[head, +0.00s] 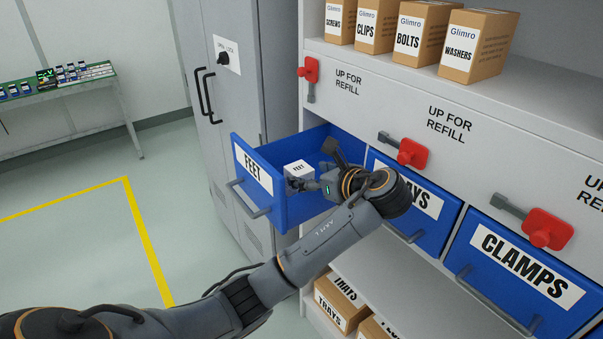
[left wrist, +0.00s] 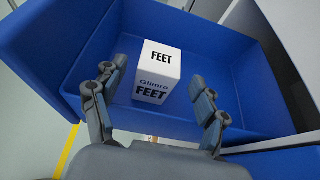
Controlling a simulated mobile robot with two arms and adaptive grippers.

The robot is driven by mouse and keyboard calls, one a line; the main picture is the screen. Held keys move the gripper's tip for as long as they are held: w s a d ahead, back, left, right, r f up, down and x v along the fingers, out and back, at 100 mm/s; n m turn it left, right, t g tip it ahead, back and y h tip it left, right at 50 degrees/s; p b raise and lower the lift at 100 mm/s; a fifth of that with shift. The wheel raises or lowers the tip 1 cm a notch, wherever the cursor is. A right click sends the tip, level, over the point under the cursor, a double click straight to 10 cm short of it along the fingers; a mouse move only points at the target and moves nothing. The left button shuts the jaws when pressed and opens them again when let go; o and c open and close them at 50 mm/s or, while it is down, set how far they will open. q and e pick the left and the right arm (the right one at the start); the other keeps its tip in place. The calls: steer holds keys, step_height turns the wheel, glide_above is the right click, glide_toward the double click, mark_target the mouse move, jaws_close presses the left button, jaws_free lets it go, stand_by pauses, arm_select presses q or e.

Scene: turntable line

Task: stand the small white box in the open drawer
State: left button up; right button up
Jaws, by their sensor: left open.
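The small white box (head: 299,169), marked FEET, stands inside the open blue drawer (head: 264,193) labelled FEET. In the left wrist view the white box (left wrist: 155,73) stands upright on the floor of the blue drawer (left wrist: 225,50), with its top and one printed side showing. My left gripper (head: 309,187) is at the box inside the drawer. In the left wrist view its fingers (left wrist: 160,103) are spread apart, one on each side of the box, with gaps visible. My right gripper is in neither view.
Closed blue drawers, one labelled CLAMPS (head: 520,272), are to the right. Red handles (head: 411,152) sit above them. Cardboard boxes (head: 421,32) stand on the shelf above. A grey cabinet (head: 233,90) stands left of the drawer. Open floor lies at left.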

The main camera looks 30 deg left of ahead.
arm_select(q)
steer(key=v, duration=0.7)
steer(key=shift+p, duration=0.35)
steer(key=shift+d, duration=0.1)
